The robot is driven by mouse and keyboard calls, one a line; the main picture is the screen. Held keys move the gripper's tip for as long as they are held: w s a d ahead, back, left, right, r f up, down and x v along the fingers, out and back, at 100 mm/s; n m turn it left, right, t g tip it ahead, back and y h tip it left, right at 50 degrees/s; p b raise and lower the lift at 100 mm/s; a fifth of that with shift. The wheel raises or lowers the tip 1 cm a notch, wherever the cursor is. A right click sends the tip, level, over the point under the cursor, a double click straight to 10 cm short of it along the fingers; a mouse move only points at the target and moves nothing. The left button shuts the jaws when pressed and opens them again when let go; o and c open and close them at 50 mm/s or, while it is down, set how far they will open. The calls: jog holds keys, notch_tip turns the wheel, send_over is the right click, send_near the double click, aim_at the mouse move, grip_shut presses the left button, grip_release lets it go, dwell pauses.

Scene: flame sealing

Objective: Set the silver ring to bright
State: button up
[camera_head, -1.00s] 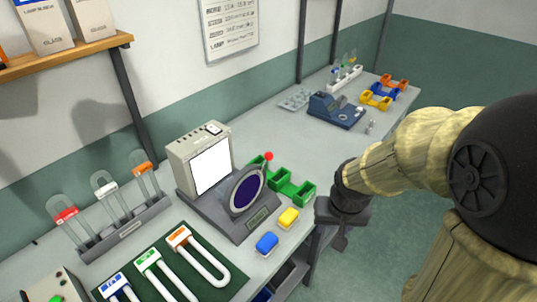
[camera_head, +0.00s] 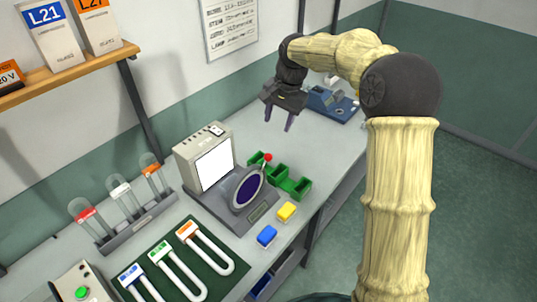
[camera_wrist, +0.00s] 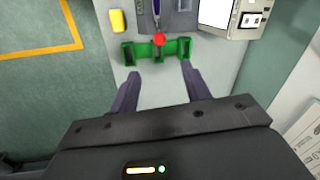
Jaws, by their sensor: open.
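The silver ring (camera_head: 235,195) stands upright around a dark disc (camera_head: 249,188) on the grey bench device (camera_head: 215,207). A lever with a red ball (camera_head: 268,157) rises beside it, and the red ball also shows in the wrist view (camera_wrist: 159,39). A small display (camera_head: 258,212) sits on the device's front; its reading is too small to make out. My gripper (camera_head: 278,122) is open and empty, above the bench behind the device. In the wrist view its fingers (camera_wrist: 160,72) point toward the green holder and the red ball, apart from both.
A green holder (camera_head: 297,188) stands right beside the device. Yellow (camera_head: 287,211) and blue (camera_head: 267,236) blocks lie in front. A lit white screen (camera_head: 214,167) stands behind the ring. U-shaped tubes lie on a green mat (camera_head: 215,282). A blue machine (camera_head: 325,105) stands farther back.

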aim_at(269, 154)
jog(key=shift+f, duration=0.15)
jog(key=a+f+p, duration=0.1)
jog(key=f, duration=0.4)
jog(key=w+a+f+p, duration=0.1)
jog(key=f+p, duration=0.1)
jog(key=f, duration=0.4)
jog(key=a+f+p, duration=0.1)
jog(key=f, duration=0.5)
jog(key=shift+w+p, duration=0.2)
jog(key=shift+p, duration=0.2)
grip_shut()
